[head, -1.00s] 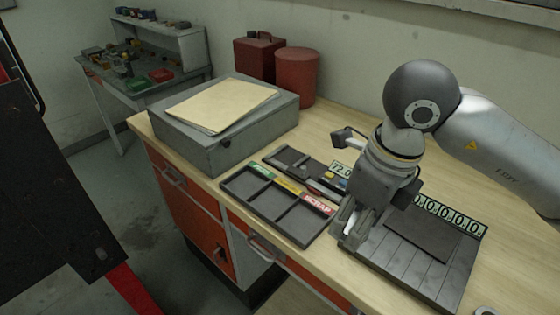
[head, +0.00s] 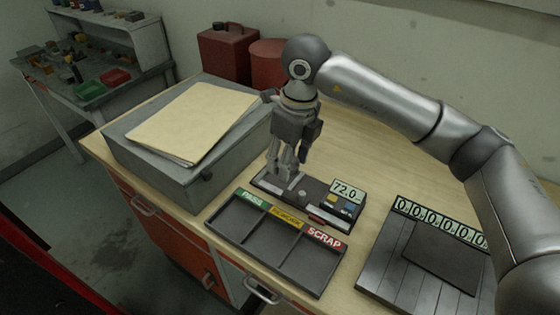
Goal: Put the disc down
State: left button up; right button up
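My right gripper (head: 287,170) points down over the left end of a dark gauge block (head: 322,213) with a 72.0 display (head: 346,190). Its fingers look close together, but I cannot tell whether they are shut or have the disc between them. I cannot make out a disc anywhere. A small grey post (head: 302,196) stands on the gauge just right of the fingertips. In front lies a dark sorting tray (head: 270,262) with three compartments, labelled green, yellow and red; the red label reads SCRAP. The compartments look empty. My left gripper is not in view.
A grey box (head: 195,180) with a tan folder (head: 192,122) on it stands left of the gauge. A dark slatted plate (head: 395,265) with a row of digits lies at right. A red can (head: 228,55) and red drum (head: 268,60) stand behind.

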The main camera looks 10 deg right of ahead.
jog(key=w+f+p, duration=0.1)
jog(key=w+f, duration=0.1)
jog(key=w, duration=0.1)
jog(key=w+f+p, duration=0.1)
jog(key=w+f, duration=0.2)
jog(key=shift+d+f, duration=0.1)
jog(key=shift+d, duration=0.05)
jog(key=shift+w+d+f, duration=0.15)
jog(key=shift+w+f, duration=0.25)
jog(key=shift+f, duration=0.3)
notch_tip(320, 180, down, 3)
jog(key=shift+w+f+p, duration=0.1)
jog(key=shift+p, duration=0.55)
jog(key=shift+f, duration=0.2)
jog(key=o, duration=1.3)
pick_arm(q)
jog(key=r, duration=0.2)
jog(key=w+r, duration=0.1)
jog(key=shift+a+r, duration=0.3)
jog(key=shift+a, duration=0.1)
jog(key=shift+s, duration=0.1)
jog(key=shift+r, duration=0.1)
pick_arm(e)
jog(key=shift+r, duration=0.1)
